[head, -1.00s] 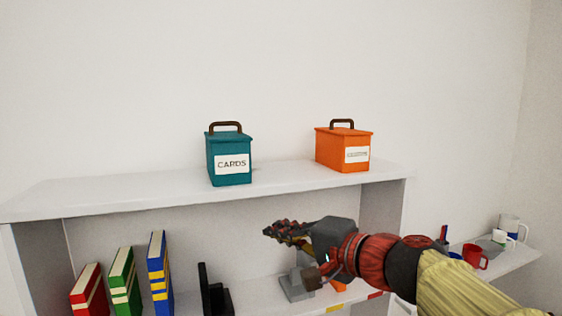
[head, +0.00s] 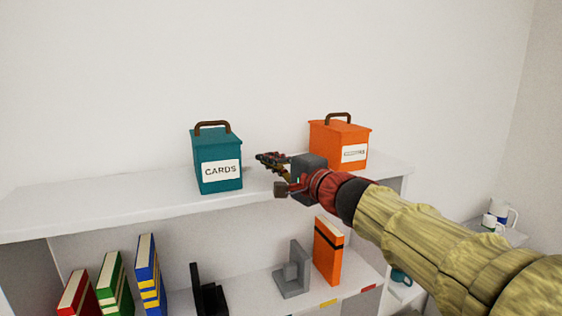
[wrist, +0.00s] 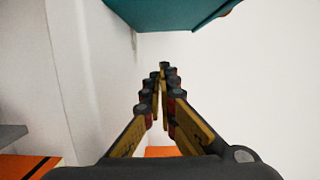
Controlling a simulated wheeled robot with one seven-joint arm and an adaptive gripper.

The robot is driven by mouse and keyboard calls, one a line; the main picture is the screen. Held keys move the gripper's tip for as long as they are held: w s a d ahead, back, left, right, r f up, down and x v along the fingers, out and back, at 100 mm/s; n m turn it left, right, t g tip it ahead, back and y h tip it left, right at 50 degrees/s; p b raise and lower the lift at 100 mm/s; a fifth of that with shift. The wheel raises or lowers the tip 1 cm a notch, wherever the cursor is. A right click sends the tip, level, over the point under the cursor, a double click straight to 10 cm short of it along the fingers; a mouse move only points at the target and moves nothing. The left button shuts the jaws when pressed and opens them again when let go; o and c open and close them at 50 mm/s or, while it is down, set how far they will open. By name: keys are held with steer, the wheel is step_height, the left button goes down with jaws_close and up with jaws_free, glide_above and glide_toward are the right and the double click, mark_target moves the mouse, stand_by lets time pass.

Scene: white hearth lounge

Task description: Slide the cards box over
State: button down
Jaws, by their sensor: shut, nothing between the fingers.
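The cards box (head: 217,152) is teal with a brown handle and a white CARDS label. It stands upright on the top shelf (head: 105,204), left of centre. Its teal side also shows at the top of the wrist view (wrist: 175,12). My gripper (head: 259,157) is shut and empty. In the head view its fingertips point left, a little right of the cards box, with a small gap showing between them. In the wrist view the fingers (wrist: 164,70) lie close together, apart from the teal box.
An orange box (head: 338,137) with a brown handle stands on the top shelf, just behind and right of my gripper. Red, green and blue books (head: 150,275) and grey and black bookends are on the lower shelf. The top shelf left of the cards box is clear.

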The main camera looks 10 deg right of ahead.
steer(key=a, duration=0.4)
steer(key=shift+s+r+p, duration=0.1)
steer(key=shift+s+p, duration=0.05)
steer(key=shift+p, duration=0.2)
steer(key=shift+a, duration=0.2)
steer(key=shift+a, duration=0.1)
steer(key=shift+a+b, duration=0.2)
steer(key=shift+b, duration=0.1)
steer(key=s+a+b, duration=0.1)
steer(key=a+b, duration=0.2)
steer(key=a, duration=0.3)
steer(key=s+a+b, duration=0.2)
steer(key=a+b, duration=0.1)
steer(key=a, duration=0.3)
steer(key=s+a+b, duration=0.2)
steer(key=a+b, duration=0.1)
steer(key=a, duration=0.3)
steer(key=shift+s+a, duration=0.1)
steer(key=shift+s, duration=0.05)
